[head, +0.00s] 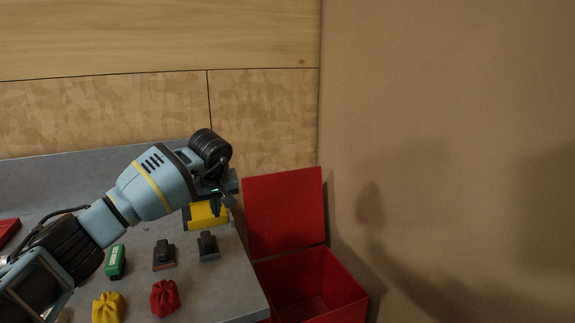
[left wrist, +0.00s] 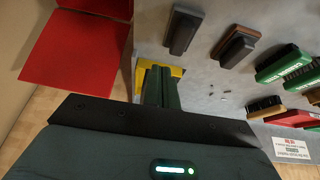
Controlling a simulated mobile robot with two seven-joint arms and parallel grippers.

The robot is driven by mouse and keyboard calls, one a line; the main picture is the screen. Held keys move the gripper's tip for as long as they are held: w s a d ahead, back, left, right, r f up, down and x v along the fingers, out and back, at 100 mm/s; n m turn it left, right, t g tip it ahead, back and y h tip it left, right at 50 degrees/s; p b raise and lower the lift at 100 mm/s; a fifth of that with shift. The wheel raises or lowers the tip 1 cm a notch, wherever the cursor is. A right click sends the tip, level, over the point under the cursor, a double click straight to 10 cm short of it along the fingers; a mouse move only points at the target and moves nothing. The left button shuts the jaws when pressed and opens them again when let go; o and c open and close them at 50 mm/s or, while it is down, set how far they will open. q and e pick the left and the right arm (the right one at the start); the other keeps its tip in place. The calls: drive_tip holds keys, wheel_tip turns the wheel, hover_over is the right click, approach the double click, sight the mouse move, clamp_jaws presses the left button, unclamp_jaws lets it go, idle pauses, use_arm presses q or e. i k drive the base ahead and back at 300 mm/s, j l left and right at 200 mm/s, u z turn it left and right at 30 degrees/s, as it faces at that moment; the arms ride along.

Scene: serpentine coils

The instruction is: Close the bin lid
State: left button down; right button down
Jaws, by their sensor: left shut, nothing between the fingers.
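The red bin (head: 335,289) stands on the right, beside the end of the grey table. Its red lid (head: 285,212) is open and stands almost upright at the bin's back edge. The lid also shows at upper left in the left wrist view (left wrist: 75,50), with a strip of the bin (left wrist: 105,8) above it. My left gripper (head: 227,203) is over the table's right end, left of the lid and apart from it. Its fingers (left wrist: 160,86) are shut and empty. My right gripper is not in view.
A brown wall (head: 450,150) bounds the bin's right side.

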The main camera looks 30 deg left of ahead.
sight(284, 211)
drive_tip(key=i+j, duration=0.15)
drive_tip(key=i, duration=0.6)
drive_tip(key=i+j, duration=0.15)
drive_tip(key=i, duration=0.6)
